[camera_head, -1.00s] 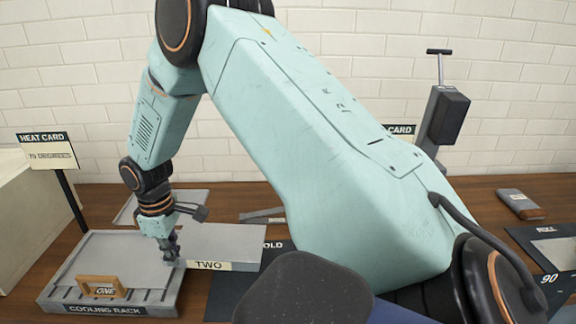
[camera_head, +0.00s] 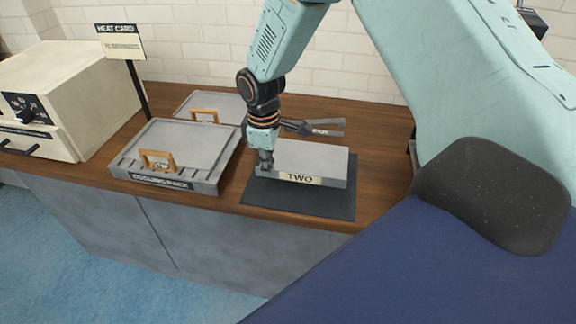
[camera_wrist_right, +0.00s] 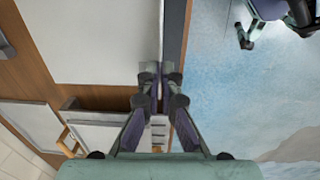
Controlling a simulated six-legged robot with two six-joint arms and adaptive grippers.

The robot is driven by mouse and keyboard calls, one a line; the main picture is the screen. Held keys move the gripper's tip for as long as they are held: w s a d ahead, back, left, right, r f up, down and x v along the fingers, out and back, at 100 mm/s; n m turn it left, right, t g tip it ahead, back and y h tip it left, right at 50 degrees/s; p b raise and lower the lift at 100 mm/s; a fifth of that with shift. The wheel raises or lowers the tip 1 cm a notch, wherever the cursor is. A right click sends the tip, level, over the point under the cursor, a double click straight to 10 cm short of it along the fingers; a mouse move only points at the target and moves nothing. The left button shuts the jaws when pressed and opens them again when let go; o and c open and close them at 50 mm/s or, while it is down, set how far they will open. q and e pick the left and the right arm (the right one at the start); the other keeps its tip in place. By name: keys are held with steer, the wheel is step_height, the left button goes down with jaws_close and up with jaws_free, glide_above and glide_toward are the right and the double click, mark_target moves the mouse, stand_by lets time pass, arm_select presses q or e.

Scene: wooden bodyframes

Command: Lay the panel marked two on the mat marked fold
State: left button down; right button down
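The grey panel marked TWO (camera_head: 318,158) is level over the dark mat (camera_head: 300,203), its label facing front. I cannot tell whether the panel touches the mat. My right gripper (camera_head: 264,168) is shut on the panel's left end in the head view. In the right wrist view the fingers (camera_wrist_right: 160,88) close on the edge of the pale panel (camera_wrist_right: 90,40). My left gripper is not in view.
The cooling rack (camera_head: 200,180) with a handled panel marked ONE stands left of the mat. Another handled panel (camera_head: 215,104) lies behind it. A heat card stand (camera_head: 138,85) and a cream oven (camera_head: 60,95) are farther left. The counter's front edge runs close before the mat.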

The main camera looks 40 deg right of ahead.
steer(key=f, duration=0.2)
steer(key=w+f, duration=0.1)
steer(key=f, duration=0.1)
steer(key=shift+w+d+f, duration=0.1)
steer(key=shift+f, duration=0.15)
steer(key=shift+s+f, duration=0.2)
steer(key=shift+f, duration=0.45)
steer(key=shift+s+f, duration=0.2)
steer(key=shift+f, duration=0.4)
steer(key=shift+w+f, duration=0.15)
steer(key=c, duration=1.9)
jaws_free()
steer(key=shift+w+f, duration=0.1)
steer(key=shift+f, duration=0.05)
steer(key=o, duration=0.4)
steer(key=shift+s+r, duration=0.25)
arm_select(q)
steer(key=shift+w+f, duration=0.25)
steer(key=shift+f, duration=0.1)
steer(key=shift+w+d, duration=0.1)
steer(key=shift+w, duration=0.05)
arm_select(e)
steer(key=shift+w+f, duration=0.15)
steer(key=shift+w, duration=0.05)
